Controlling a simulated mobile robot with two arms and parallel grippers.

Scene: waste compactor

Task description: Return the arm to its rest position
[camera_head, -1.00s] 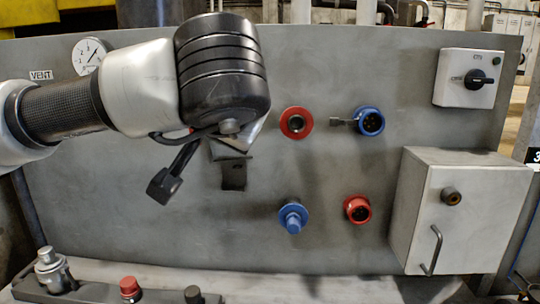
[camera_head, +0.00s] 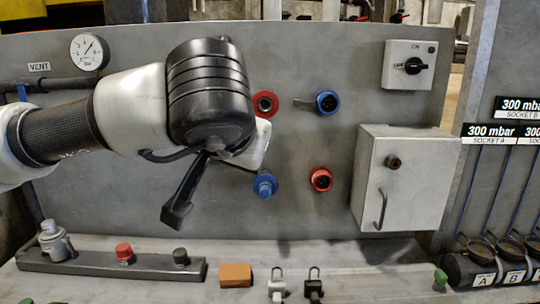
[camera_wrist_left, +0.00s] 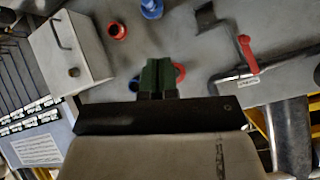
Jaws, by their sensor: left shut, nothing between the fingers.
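My left arm (camera_head: 130,105) comes in from the left in the head view, bent at a black wrist joint (camera_head: 210,95) in front of the grey panel. In the left wrist view my left gripper (camera_wrist_left: 158,75) shows green fingers held together, shut and empty. A blue ring and a red ring show partly behind the fingers; contact cannot be told. My right gripper is in neither view.
The panel (camera_head: 310,65) carries a gauge (camera_head: 89,52), red and blue sockets, a switch box (camera_head: 410,65) and a white box (camera_head: 403,180) with a handle. A red lever (camera_wrist_left: 248,52) shows in the left wrist view.

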